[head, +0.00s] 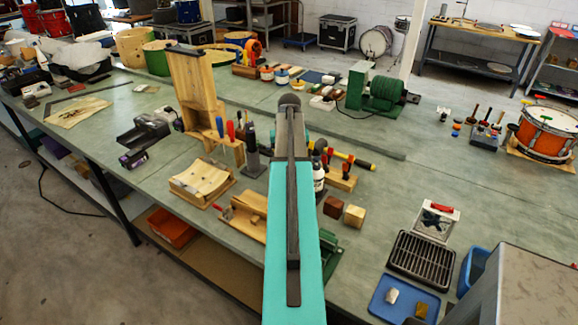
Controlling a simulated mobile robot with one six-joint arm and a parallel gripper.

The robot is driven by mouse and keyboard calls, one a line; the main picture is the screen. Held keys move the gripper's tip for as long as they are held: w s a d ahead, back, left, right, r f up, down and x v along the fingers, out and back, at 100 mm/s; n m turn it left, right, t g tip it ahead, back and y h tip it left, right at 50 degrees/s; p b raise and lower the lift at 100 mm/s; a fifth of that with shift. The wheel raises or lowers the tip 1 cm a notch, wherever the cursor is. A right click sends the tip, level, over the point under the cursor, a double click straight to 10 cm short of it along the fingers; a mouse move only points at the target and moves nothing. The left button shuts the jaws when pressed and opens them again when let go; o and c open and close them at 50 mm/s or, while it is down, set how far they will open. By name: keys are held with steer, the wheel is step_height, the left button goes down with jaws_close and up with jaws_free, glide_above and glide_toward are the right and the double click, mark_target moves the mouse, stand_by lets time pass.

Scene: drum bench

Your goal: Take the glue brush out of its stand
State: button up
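I cannot make out the glue brush with certainty. A dark upright holder (252,160) with a narrow piece standing up from it is left of my arm, on the green bench (345,225); it may be the brush stand, but the detail is too small to tell. A wooden rack (228,152) of blue- and red-handled tools stands just left of it. My turquoise arm runs from the bottom edge to a dark rounded end near the picture's middle. I see no gripper fingers, and the arm hides part of the bench.
Right of my arm are a bottle (319,176), wooden blocks (354,216), a black grate (421,256) and a blue tray (401,298). A tall wooden piece (193,90) stands back left. An orange drum (546,131) is far right. The bench right of centre is fairly clear.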

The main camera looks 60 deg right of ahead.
jaws_close()
steer(key=shift+r, duration=0.1)
stand_by(0.4)
steer(key=shift+r+b, duration=1.45)
steer(key=shift+r, duration=3.45)
